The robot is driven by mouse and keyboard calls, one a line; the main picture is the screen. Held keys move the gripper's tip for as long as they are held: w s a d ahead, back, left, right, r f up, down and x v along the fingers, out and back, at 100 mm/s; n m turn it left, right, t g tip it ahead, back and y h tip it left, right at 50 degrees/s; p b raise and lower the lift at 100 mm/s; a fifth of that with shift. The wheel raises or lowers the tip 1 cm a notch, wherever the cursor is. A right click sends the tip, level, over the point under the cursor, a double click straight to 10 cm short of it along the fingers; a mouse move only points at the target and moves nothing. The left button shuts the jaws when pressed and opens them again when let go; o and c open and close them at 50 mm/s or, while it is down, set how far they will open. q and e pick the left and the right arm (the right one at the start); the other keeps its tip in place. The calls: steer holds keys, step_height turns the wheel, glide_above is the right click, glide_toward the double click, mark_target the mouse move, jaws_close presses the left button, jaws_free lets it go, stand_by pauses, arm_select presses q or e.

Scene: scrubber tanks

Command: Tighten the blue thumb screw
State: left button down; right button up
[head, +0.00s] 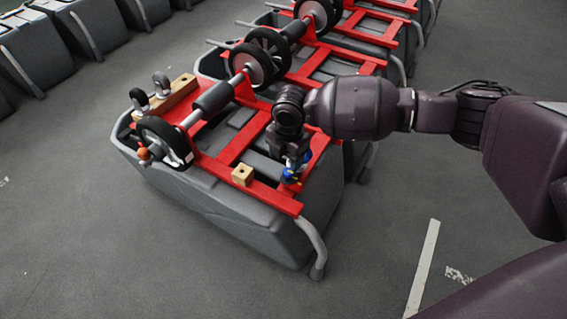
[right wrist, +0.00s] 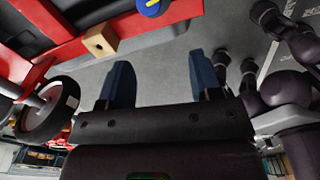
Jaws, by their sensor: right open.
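The blue thumb screw (right wrist: 150,8) shows at the top edge of the right wrist view, partly cut off, with a yellow mark on it. In the head view the blue thumb screw (head: 289,178) sits at the front right part of the red frame, just below my right gripper and partly hidden by it. My right gripper (head: 294,163) points down close to the screw. In the right wrist view its two dark blue fingers (right wrist: 160,68) are spread apart with only floor between them, and the screw lies beyond the fingertips. My left gripper is not in view.
The red frame (head: 228,148) lies on a grey tank (head: 225,213). A small wooden block (head: 242,175) sits left of the screw. A black wheel (head: 164,142) and a shaft stand further left. More tanks stand behind. The floor in front is clear.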

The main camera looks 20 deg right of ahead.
steer(key=w+d+r, duration=0.1)
steer(key=w, duration=0.1)
steer(key=b, duration=0.2)
glide_above(288, 171)
steer(key=shift+h, duration=0.3)
step_height(288, 171, down, 5)
steer(key=shift+s+r, duration=0.1)
steer(key=shift+s, duration=0.05)
step_height(288, 171, down, 4)
steer(key=shift+r+b, duration=0.1)
steer(key=shift+b, duration=0.5)
steer(key=shift+f, duration=0.65)
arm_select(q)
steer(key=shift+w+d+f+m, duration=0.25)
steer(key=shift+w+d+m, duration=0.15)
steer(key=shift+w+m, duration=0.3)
arm_select(e)
steer(key=shift+f, duration=0.15)
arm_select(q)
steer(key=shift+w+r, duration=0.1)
